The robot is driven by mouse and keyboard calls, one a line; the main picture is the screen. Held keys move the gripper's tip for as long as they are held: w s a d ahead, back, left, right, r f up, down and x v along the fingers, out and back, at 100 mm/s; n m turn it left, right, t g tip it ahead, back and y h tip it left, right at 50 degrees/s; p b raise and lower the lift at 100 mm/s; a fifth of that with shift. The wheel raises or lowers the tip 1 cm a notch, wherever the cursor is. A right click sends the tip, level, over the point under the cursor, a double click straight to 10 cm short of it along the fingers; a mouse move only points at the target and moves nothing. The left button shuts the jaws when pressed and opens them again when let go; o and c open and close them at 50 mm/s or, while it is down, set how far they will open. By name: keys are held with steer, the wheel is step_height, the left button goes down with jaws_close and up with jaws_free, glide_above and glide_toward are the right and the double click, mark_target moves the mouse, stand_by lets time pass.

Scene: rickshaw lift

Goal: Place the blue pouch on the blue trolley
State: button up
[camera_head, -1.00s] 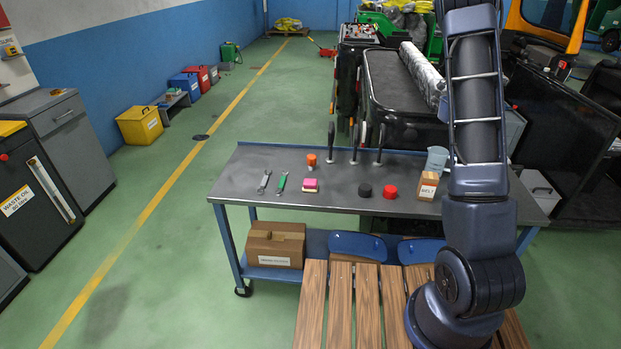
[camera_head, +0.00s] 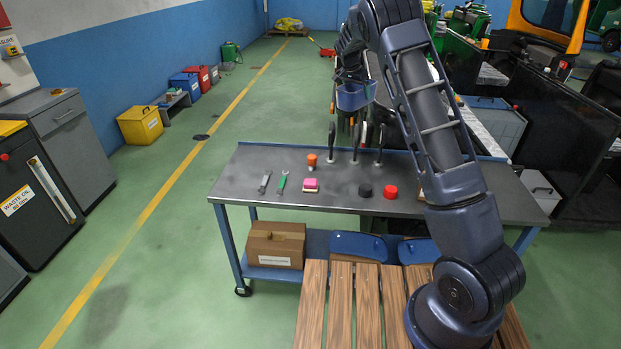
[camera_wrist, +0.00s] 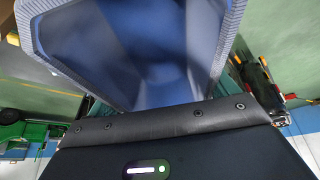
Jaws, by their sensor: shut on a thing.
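The blue pouch (camera_head: 354,95) hangs in the air above the back edge of the trolley, left of my raised arm. My gripper (camera_head: 352,77) is shut on its upper part; the fingertips are hard to make out. In the wrist view the pouch (camera_wrist: 140,50) fills the upper middle, its open mouth and inside facing the camera. The blue trolley (camera_head: 225,190) has a grey metal top and blue legs. It stands below and in front of the pouch, which is apart from its top.
On the trolley top are wrenches (camera_head: 282,181), a pink-and-cream block (camera_head: 311,185), an orange-capped item (camera_head: 312,161), black (camera_head: 365,190) and red (camera_head: 390,192) round items and upright dark handles (camera_head: 331,140). The left and front-middle top has bare patches. A wooden slatted surface (camera_head: 340,300) is in front.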

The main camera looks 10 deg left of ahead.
steer(key=s+a+n+y, duration=0.1)
steer(key=s+a+n, duration=0.15)
steer(key=a, duration=1.05)
steer(key=s+a+n, duration=0.1)
steer(key=s+a, duration=0.3)
steer(key=a, duration=0.9)
steer(key=s+a+n+y, duration=0.1)
steer(key=s+a, duration=0.4)
steer(key=a, duration=0.2)
steer(key=s+a+n+t, duration=0.15)
steer(key=s+a, duration=0.25)
steer(key=a, duration=0.4)
steer(key=s+a+n+g+y, duration=0.1)
steer(key=s+a, duration=0.4)
steer(key=a, duration=0.2)
steer(key=shift+w+a+f, duration=0.1)
steer(key=shift+a+f, duration=0.05)
steer(key=shift+f, duration=6.25)
steer(key=shift+w+a+f, duration=0.1)
steer(key=shift+f, duration=6.3)
steer(key=shift+f, duration=0.1)
